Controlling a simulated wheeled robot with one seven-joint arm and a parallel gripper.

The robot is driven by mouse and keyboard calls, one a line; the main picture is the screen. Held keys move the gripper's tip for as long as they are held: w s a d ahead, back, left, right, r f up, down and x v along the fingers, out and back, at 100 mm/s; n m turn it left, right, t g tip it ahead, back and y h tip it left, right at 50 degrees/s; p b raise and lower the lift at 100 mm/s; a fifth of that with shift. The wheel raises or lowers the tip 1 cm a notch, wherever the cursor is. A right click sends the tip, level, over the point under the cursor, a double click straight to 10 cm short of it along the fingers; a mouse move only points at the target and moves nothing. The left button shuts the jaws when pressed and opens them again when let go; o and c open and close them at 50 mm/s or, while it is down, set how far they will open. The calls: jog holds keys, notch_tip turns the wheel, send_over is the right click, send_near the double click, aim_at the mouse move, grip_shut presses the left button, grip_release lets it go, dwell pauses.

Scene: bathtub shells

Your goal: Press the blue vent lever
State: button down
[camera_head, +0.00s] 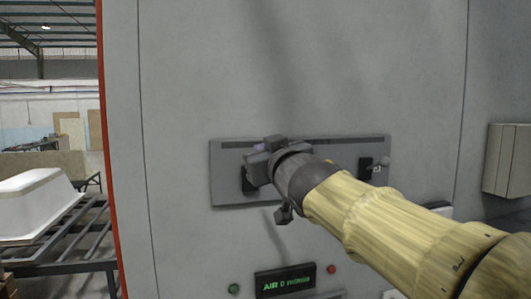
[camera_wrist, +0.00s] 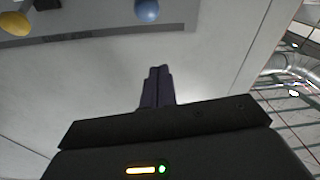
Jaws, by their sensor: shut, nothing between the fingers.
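The blue vent lever shows as a blue ball knob (camera_wrist: 147,10) at the top edge of the wrist view. My gripper (camera_wrist: 157,70) is shut and empty, its dark fingers pointing toward the wall and apart from the knob in the picture. In the head view my gripper (camera_head: 260,160) is in front of the left part of a grey lever panel (camera_head: 228,158). My gripper and wrist hide much of the panel there, and I cannot clearly make out the blue knob in that view.
A yellow knob (camera_wrist: 15,23) is at the wrist view's upper left. An air display (camera_head: 285,282) sits below. A grey box (camera_head: 507,160) is at far right; a white tub shell (camera_head: 35,205) rests on a rack at left.

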jog(key=p+x, duration=0.1)
jog(key=x, duration=0.6)
jog(key=shift+w+p, duration=0.15)
jog(key=shift+p, duration=0.15)
notch_tip(320, 180, down, 2)
jog(key=shift+d+f+b, duration=0.1)
jog(key=shift+d+b, duration=0.05)
jog(key=shift+b, duration=0.35)
jog(key=shift+s+d+f, duration=0.15)
jog(key=shift+f, duration=0.25)
jog(key=shift+s+d+f, duration=0.15)
jog(key=shift+f, duration=0.3)
jog(key=shift+d+f+b, duration=0.1)
jog(key=shift+f+b, duration=0.2)
jog(key=shift+b, duration=0.5)
jog(key=shift+s+b, duration=0.2)
jog(key=shift+b, duration=0.1)
